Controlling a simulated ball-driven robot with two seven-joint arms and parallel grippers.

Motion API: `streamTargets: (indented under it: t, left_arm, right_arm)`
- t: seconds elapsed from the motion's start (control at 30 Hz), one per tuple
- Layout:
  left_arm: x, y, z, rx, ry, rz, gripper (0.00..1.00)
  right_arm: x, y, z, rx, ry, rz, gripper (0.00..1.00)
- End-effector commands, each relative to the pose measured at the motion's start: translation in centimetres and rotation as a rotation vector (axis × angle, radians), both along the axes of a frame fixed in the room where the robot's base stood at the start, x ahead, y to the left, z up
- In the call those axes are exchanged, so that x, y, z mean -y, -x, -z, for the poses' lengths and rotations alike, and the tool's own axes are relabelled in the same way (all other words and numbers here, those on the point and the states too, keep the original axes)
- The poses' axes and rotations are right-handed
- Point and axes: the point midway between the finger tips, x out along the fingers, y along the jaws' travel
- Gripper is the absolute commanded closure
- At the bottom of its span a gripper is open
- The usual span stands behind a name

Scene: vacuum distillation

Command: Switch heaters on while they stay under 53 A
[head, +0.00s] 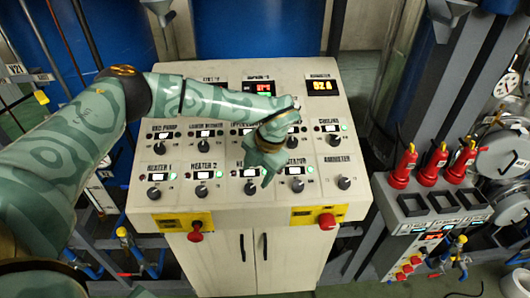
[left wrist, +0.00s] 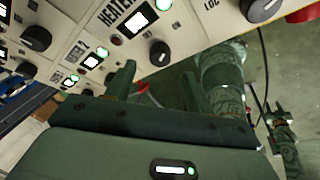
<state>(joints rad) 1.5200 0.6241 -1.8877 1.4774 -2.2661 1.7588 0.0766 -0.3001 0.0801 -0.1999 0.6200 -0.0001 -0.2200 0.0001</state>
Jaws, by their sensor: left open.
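The sloped control console (head: 120,205) fills the middle of the head view. The heater 1 knob (head: 154,192) and heater 2 knob (head: 201,190) are in its lower row, with more knobs to the right. Small white displays and green lamps are lit above several knobs. The amber display (head: 321,87) at the top right appears to read 52 A. My left gripper (head: 262,172) is over the lower row, hiding part of the panel. In the left wrist view its jaws (left wrist: 158,88) are apart, with nothing between them, near a dark knob (left wrist: 160,53) under a HEATER label. My right gripper is small and unclear in that view (left wrist: 276,116).
Two yellow plates with red buttons (head: 195,232) (head: 327,221) are on the console's front edge. Blue vessels (head: 255,30) stand behind the console. Floor shows at the lower right.

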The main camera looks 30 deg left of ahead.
Motion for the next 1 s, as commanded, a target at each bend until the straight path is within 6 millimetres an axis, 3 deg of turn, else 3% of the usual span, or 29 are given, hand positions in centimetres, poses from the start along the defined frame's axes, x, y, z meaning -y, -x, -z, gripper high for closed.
streamTargets:
  t: [0.2,0.4,0.6,1.0]
  left_arm:
    - [1.6,-0.4,-5.5,0.005,0.000,0.002,0.47]
    - [2.5,-0.5,-8.8,0.002,0.000,0.002,0.47]
    - [2.8,-0.5,-9.9,0.000,-0.001,0.001,0.47]
    - [2.8,-0.5,-9.9,0.000,0.000,0.001,0.47]
  right_arm:
    - [0.0,0.0,1.5,0.000,0.000,0.000,0.64]
    - [0.0,0.0,2.0,-0.001,0.000,0.000,0.64]
    - [0.0,0.0,2.1,0.000,0.000,0.000,0.64]
    - [0.0,0.0,2.1,-0.001,0.000,0.000,0.64]
